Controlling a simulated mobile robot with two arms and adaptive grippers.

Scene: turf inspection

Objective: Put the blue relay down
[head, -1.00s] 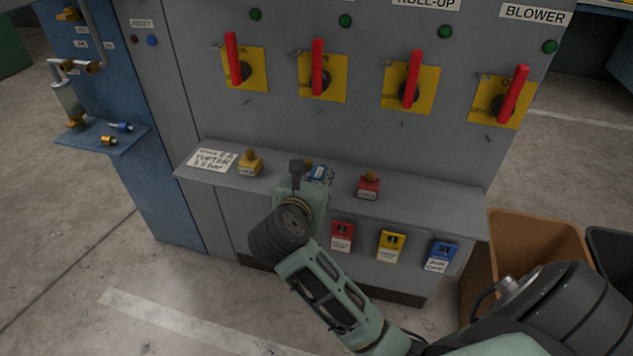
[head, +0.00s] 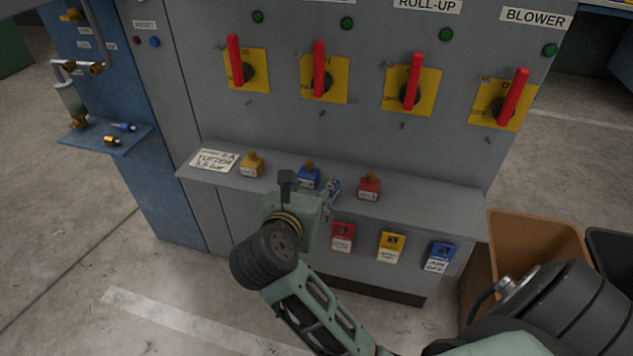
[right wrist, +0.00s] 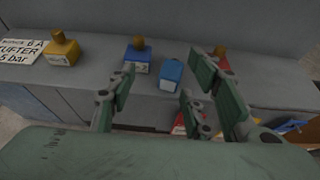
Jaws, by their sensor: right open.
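In the head view, my right gripper (head: 330,196) is at the shelf's front edge and partly hides the blue relay (head: 334,184). My left gripper is not in view.
On the shelf stand yellow (head: 251,165), blue (head: 308,179) and red (head: 369,187) blocks with brass knobs. A written card (head: 214,160) lies at the left. Tagged red, yellow and blue pieces hang below. An orange bin (head: 535,235) is at the right.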

